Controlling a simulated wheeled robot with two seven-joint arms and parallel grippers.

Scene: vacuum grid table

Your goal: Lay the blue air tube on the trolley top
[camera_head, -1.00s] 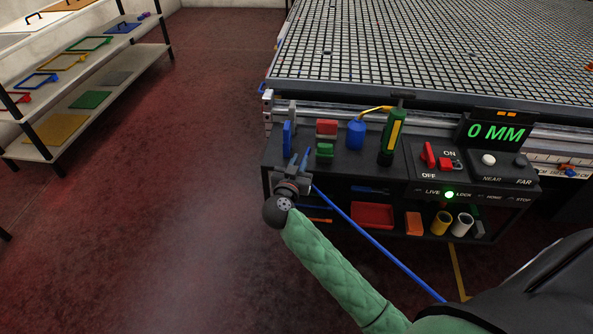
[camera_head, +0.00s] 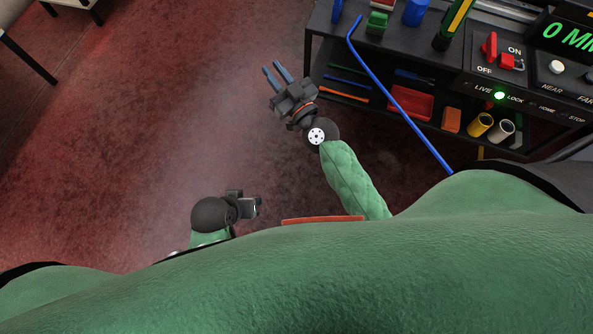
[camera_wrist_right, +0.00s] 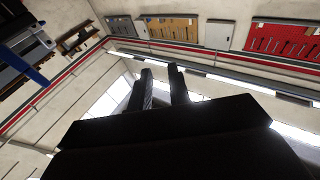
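The blue air tube (camera_head: 400,107) is a long thin rod with a bent upper end. That end overlaps the front left part of the black trolley top (camera_head: 405,42), and the rest slants down to the right across the trolley's front. I cannot tell what supports it. My right gripper (camera_head: 275,75) is left of the trolley, apart from the tube. Its two fingers are parted with nothing between them, as the right wrist view (camera_wrist_right: 162,75) also shows. My left gripper (camera_head: 257,205) is low, near my body; its jaws are too small to read.
A blue item (camera_head: 414,12), a green block (camera_head: 377,22) and a green-yellow tool (camera_head: 454,22) stand on the trolley top. A red switch (camera_head: 490,46) is on its panel. The lower shelf holds a red tray (camera_head: 410,103) and cylinders.

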